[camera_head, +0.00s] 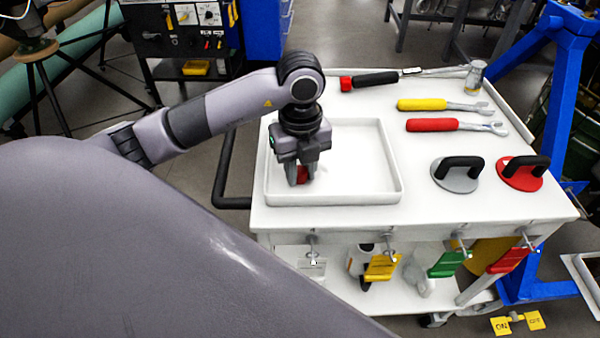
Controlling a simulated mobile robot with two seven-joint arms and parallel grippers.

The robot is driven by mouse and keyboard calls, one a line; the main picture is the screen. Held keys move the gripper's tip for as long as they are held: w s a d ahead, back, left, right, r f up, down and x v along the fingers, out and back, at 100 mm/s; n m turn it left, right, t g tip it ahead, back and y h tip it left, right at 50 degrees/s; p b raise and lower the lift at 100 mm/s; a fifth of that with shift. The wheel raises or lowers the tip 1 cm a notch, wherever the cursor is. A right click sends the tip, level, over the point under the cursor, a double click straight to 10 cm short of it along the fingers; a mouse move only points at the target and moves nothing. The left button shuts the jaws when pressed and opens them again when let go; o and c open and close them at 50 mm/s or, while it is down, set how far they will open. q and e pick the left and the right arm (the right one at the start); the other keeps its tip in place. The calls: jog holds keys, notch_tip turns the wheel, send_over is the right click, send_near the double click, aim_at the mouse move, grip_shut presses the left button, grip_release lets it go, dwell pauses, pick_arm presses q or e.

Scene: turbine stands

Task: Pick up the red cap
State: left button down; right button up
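A small red cap (302,174) is in the white tray (392,196), towards its left part. My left gripper (301,178) points straight down over the tray, with its fingertips low and around the cap. The cap shows between the two fingers and is partly hidden by them. I cannot tell whether the fingers press on it or only stand beside it. My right gripper is not in view.
The tray stands on a white cart (420,212). A black-handled tool (375,79), a yellow-handled wrench (422,104), a red-handled wrench (432,125), a grey suction lifter (457,186) and a red suction lifter (521,183) lie right of it. Several tools hang at the front.

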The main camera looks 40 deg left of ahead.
aim_at(300, 170)
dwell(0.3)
pick_arm(q)
jog(key=shift+r, duration=0.65)
notch_tip(300, 170, up, 19)
jog(key=p, duration=0.4)
jog(key=shift+f, duration=0.15)
